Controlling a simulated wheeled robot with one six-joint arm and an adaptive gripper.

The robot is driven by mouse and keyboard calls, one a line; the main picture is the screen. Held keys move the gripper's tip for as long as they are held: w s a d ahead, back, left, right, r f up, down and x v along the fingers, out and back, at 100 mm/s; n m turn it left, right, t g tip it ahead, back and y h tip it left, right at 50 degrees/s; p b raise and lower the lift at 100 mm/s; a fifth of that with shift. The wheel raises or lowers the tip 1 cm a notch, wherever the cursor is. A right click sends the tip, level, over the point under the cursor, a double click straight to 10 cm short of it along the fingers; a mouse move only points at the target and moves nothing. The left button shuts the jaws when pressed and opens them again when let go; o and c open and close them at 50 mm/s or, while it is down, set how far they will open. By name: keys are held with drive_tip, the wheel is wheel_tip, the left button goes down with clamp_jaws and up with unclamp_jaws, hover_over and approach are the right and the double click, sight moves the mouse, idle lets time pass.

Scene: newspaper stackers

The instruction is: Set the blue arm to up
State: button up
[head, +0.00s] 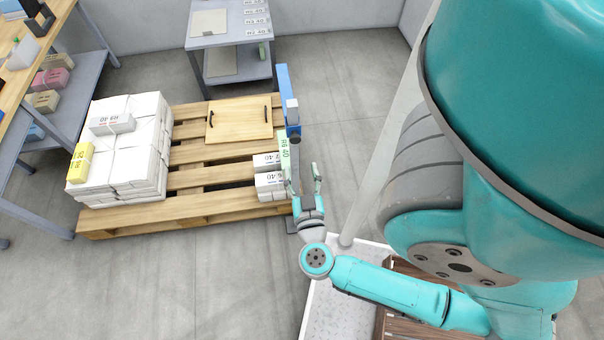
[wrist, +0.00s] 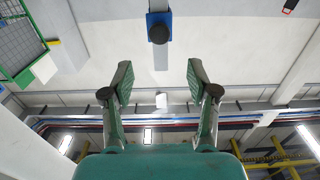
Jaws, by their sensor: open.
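The blue arm (head: 283,88) shows in the head view as a long blue bar by the pallet's right edge, its near end beside a grey post (head: 294,152). Seen from above, its tilt is hard to tell. In the wrist view a blue piece (wrist: 151,18) with a dark round knob (wrist: 158,34) sits on a pale upright strip at the top. My gripper (head: 302,174) is open and empty, just on the near side of the post and apart from the blue arm. In the wrist view its spread fingers (wrist: 158,80) are below the knob, with a clear gap.
A wooden pallet (head: 190,207) carries white paper stacks (head: 125,150), a wooden board with handles (head: 238,119) and small labelled bundles (head: 268,181). A grey table (head: 232,40) stands behind, and a shelved bench (head: 75,72) at left. Floor in front of the pallet is clear.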

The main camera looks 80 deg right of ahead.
drive_tip(key=shift+s+a, duration=0.15)
drive_tip(key=shift+a, duration=0.1)
idle(0.3)
drive_tip(key=a+r+n+t+y, duration=0.8)
drive_tip(key=a+r+t, duration=0.1)
drive_tip(key=a+t, duration=0.25)
drive_tip(key=s+a+f+n+g+y, duration=0.3)
drive_tip(key=s+a+n+y, duration=0.2)
drive_tip(key=a+y, duration=0.3)
drive_tip(key=shift+s+a+f+n+y, duration=0.15)
drive_tip(key=shift+s+a+n+y, duration=0.25)
drive_tip(key=shift+a, duration=0.7)
drive_tip(key=shift+s+g, duration=0.1)
drive_tip(key=shift+g, duration=0.15)
idle(0.5)
